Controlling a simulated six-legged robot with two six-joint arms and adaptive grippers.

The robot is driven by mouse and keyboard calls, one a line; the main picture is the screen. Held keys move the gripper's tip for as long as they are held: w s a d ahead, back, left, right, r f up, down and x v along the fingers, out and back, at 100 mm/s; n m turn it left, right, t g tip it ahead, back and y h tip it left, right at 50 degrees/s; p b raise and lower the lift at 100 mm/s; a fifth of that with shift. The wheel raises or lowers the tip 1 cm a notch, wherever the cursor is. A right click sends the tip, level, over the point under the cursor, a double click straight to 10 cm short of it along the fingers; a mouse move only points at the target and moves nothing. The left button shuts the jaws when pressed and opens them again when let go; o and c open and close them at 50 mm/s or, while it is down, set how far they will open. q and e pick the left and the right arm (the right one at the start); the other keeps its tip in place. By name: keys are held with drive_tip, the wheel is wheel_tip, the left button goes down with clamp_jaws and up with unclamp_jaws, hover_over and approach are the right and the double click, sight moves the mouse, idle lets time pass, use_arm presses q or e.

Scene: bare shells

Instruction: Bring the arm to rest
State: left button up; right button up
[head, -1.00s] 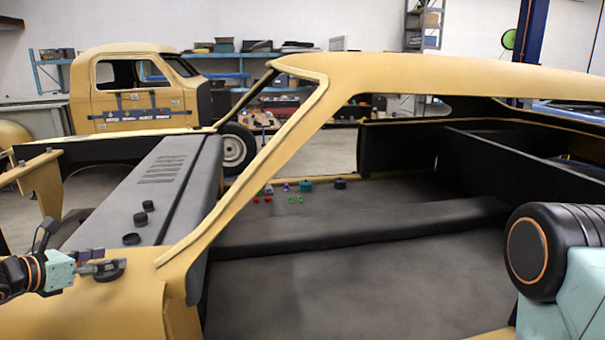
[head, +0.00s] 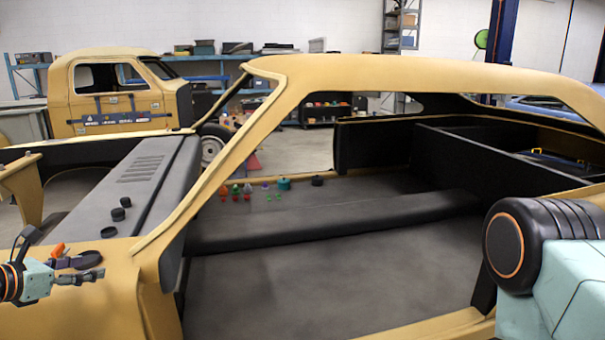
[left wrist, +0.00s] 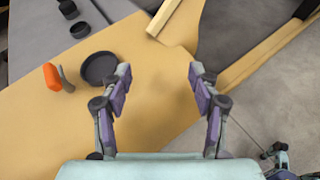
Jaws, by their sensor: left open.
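My left gripper (head: 92,268) comes in at the lower left of the head view, over the yellow fender of the car shell (head: 115,318). In the left wrist view the gripper (left wrist: 160,82) is open, with bare yellow surface between its fingers and nothing held. A dark round dish (left wrist: 99,68) lies just left of the left finger. An orange-handled item (left wrist: 52,76) lies further left. My right arm (head: 560,285) shows at the right edge of the head view; its gripper is out of view.
Small coloured items and a teal pot (head: 284,184) sit on the dark ledge inside the shell. The windshield pillar (head: 205,185) rises right of my left gripper. A yellow truck cab (head: 115,90) stands behind.

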use_arm(q)
drive_tip(key=f, duration=0.1)
drive_tip(key=s+f+m+g, duration=0.1)
drive_tip(key=f+m, duration=0.1)
drive_tip(key=shift+s+d+f+g+y, duration=0.15)
drive_tip(key=shift+d+f+g+y, duration=0.1)
drive_tip(key=shift+f+g+y, duration=0.1)
drive_tip(key=s+d+f+m+g+y+b, duration=0.15)
drive_tip(key=s+d+f+m+b, duration=0.25)
drive_tip(key=s+d+f+m, duration=0.5)
drive_tip(key=s+d+f+m+g+y+b, duration=0.1)
drive_tip(key=s+d+f+m+g+b, duration=0.25)
drive_tip(key=s+f+m, duration=0.55)
drive_tip(key=s+d+f+m+g+y+b, duration=0.15)
drive_tip(key=s+d+f+m+b, duration=0.45)
drive_tip(key=f, duration=0.6)
drive_tip(key=s+d+f+m+g+b, duration=0.2)
drive_tip(key=s+d+f, duration=0.1)
drive_tip(key=s, duration=0.4)
drive_tip(key=s+d+f+m+g+h+b, duration=0.1)
drive_tip(key=s+d+f+m+g+b, duration=0.1)
drive_tip(key=s+f, duration=0.4)
drive_tip(key=shift+s+d+f+m+b, duration=0.3)
drive_tip(key=shift+s+d+m, duration=0.3)
drive_tip(key=shift+s, duration=0.1)
drive_tip(key=shift+a, duration=0.1)
